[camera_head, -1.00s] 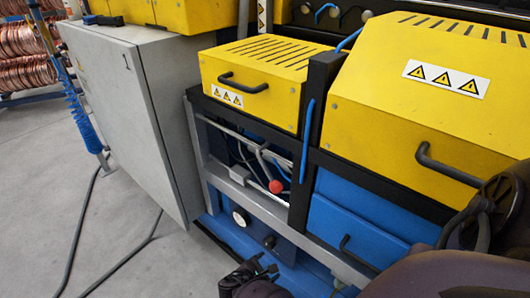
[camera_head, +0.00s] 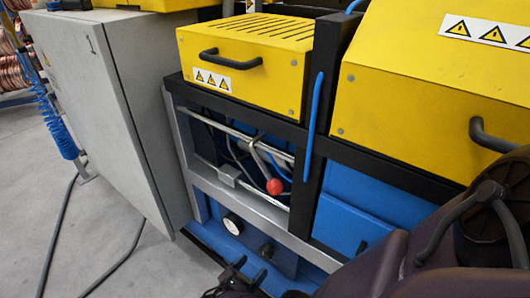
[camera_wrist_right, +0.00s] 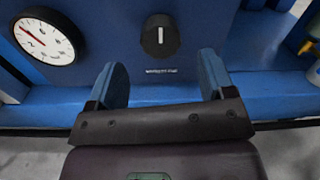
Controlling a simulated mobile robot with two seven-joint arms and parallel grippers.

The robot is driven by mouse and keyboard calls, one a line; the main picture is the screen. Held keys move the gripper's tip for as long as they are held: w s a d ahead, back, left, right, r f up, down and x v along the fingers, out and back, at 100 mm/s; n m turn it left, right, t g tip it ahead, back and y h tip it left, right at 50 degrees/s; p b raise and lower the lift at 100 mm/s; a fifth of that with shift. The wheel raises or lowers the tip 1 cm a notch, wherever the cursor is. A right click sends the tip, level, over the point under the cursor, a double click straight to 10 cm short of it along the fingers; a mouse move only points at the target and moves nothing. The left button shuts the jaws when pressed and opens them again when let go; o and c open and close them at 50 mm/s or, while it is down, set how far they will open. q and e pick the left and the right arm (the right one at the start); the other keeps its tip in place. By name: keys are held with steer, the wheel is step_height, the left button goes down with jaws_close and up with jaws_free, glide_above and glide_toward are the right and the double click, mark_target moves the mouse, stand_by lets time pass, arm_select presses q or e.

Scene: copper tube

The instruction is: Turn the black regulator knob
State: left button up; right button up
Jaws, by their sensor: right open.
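The black regulator knob (camera_head: 266,250) sits on the blue lower panel of the machine. In the right wrist view the knob (camera_wrist_right: 160,36) is round with a white pointer line standing about upright. My right gripper (camera_head: 247,274) is low at the bottom edge of the head view, in front of the panel. In the right wrist view its two blue-padded fingers (camera_wrist_right: 162,78) are spread wide and empty. The knob shows beyond the gap between them, and the fingers appear apart from it. My left gripper is not in view.
A white dial gauge (camera_head: 232,226) is left of the knob. Above are a grey frame rail, a red ball-ended lever (camera_head: 275,187) and yellow covers (camera_head: 245,60). A grey cabinet (camera_head: 110,110) stands at the left. Cables lie on the open floor.

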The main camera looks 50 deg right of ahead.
mark_target(263, 256)
steer(key=d, duration=0.6)
steer(key=shift+w+d, duration=0.15)
steer(key=shift+d, duration=0.1)
steer(key=shift+c, duration=0.2)
steer(key=c, duration=0.9)
steer(key=shift+f, duration=0.1)
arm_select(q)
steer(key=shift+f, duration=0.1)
arm_select(e)
steer(key=shift+m+b, duration=0.3)
steer(key=shift+m, duration=0.8)
steer(key=m, duration=0.2)
steer(key=shift+m+b, duration=0.3)
steer(key=shift+b, duration=0.05)
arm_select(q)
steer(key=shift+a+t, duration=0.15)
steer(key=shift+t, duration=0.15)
arm_select(e)
steer(key=shift+m, duration=0.8)
